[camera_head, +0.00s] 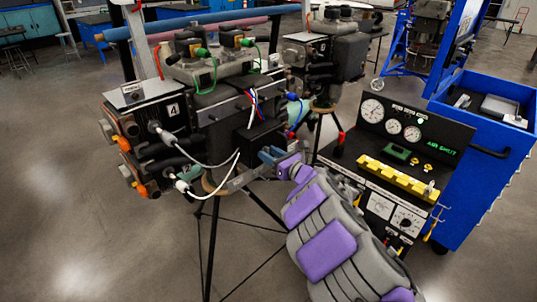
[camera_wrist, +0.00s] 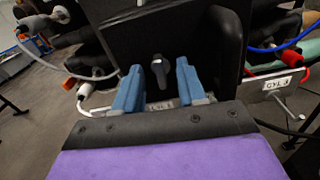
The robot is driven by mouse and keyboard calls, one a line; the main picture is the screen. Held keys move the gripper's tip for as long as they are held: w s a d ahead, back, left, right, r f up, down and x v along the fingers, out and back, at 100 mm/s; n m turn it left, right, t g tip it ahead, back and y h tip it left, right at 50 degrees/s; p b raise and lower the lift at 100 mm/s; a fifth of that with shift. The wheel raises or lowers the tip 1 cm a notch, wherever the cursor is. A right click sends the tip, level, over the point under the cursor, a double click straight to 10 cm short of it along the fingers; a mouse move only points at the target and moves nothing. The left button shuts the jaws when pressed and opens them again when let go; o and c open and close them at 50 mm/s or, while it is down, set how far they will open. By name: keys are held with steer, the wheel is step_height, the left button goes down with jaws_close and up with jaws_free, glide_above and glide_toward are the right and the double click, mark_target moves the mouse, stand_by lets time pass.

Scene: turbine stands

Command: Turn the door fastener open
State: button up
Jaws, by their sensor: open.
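The door fastener (camera_wrist: 158,68) is a small dark grey knob on a black door panel (camera_wrist: 200,30) in the wrist view. Its handle looks roughly upright, tilted slightly. My gripper (camera_wrist: 159,67) has two blue fingers, spread open, one on each side of the fastener in the picture. I see gaps between the fingers and the knob, and they do not appear to touch it. In the head view my gripper (camera_head: 268,155) is at the lower right of the black box (camera_head: 242,143) on the turbine stand; the fastener cannot be made out there.
White cables (camera_head: 205,165) hang at the stand's left. The stand's tripod legs (camera_head: 212,240) reach the floor. A gauge panel (camera_head: 395,130) and a blue cart (camera_head: 480,180) stand to the right. In the wrist view, cables and a red connector (camera_wrist: 262,84) flank the panel. Floor is clear at left.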

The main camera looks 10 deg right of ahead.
steer(key=shift+o, duration=0.8)
steer(key=v, duration=0.5)
